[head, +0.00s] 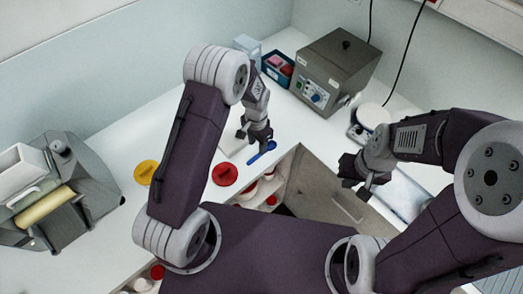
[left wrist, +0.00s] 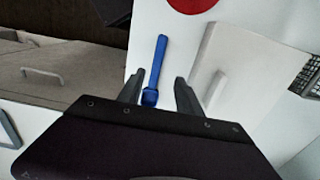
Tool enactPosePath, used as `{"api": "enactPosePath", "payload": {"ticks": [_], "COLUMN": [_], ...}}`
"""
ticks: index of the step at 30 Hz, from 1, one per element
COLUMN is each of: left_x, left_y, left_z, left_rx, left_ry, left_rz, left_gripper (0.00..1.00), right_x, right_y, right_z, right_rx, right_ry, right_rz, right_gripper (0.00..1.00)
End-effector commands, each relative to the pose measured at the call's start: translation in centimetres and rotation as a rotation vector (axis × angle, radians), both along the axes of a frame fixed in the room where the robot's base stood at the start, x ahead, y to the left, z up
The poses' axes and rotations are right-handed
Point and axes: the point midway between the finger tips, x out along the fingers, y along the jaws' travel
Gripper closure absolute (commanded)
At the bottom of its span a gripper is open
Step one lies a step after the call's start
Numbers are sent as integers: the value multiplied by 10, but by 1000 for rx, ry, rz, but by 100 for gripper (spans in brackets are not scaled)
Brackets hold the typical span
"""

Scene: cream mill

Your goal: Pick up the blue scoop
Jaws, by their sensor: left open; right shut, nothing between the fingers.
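The blue scoop (head: 263,152) lies on the white counter, close to the counter's edge above the open compartment. In the left wrist view the scoop (left wrist: 159,60) shows its long handle pointing up the picture, with its bowl end between the fingers. My left gripper (head: 256,137) is open at the scoop; its two fingers (left wrist: 160,78) stand on either side of the bowl end, and I see no clear contact. My right gripper (head: 352,176) is shut and empty, off to the right of the scoop, in front of the cabinet.
A red disc (head: 225,174) and a yellow disc (head: 146,172) lie left of the scoop. A pale flat board (head: 234,146) lies beside it. A grey device (head: 335,72) and a blue bin (head: 277,79) stand behind. A roller machine (head: 60,190) stands left.

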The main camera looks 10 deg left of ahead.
Motion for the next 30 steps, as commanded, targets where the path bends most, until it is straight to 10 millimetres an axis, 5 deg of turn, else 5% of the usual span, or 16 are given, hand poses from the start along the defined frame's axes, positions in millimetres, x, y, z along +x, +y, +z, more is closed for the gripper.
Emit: {"api": "enactPosePath", "payload": {"ticks": [4, 12, 19, 24, 30], "left_x": [-2, -4, -3, -3, -3], "left_y": [-1, -3, -3, -3, -3], "left_z": [-6, -49, -53, -52, -52], "left_rx": [1, 1, 0, 0, 0], "left_ry": [3, 1, -2, -2, -2], "left_rz": [0, 0, 0, 0, 0], "left_gripper": [58, 58, 58, 100, 100], "right_x": [0, 0, 0, 0, 0], "right_y": [0, 0, 0, 0, 0], "right_z": [6, 21, 20, 20, 20], "right_rx": [0, 0, 0, 0, 0], "right_ry": [0, 0, 0, 0, 0], "right_rz": [0, 0, 0, 0, 0], "right_gripper": [100, 100, 100, 100, 100]}}
